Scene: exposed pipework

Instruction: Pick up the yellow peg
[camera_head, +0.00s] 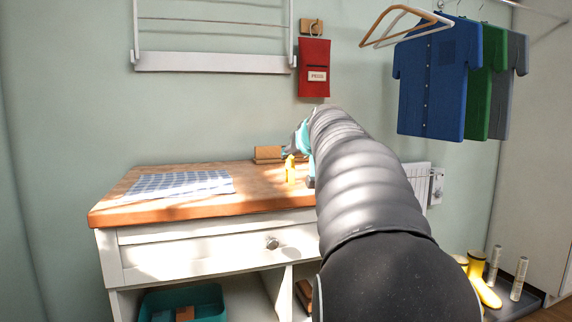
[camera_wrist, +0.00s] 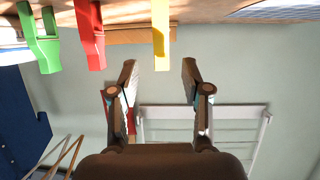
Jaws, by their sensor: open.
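The yellow peg (camera_head: 290,170) stands upright on the wooden top of the cabinet, just left of my arm in the head view. The wrist view is upside down; there the yellow peg (camera_wrist: 161,36) shows at the top, in line with the gap between my fingers. My gripper (camera_wrist: 160,72) is open and empty, with its fingertips short of the peg in the picture. A red peg (camera_wrist: 90,35) and a green peg (camera_wrist: 40,38) stand beside it in the wrist view. In the head view my arm hides most of my gripper and that side of the top.
A wooden block (camera_head: 268,154) lies behind the yellow peg. A blue checked cloth (camera_head: 180,185) covers the left of the wooden top (camera_head: 130,213). A red pouch (camera_head: 314,68) and a white drying rack (camera_head: 212,63) hang on the wall. Shirts (camera_head: 432,85) hang at right.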

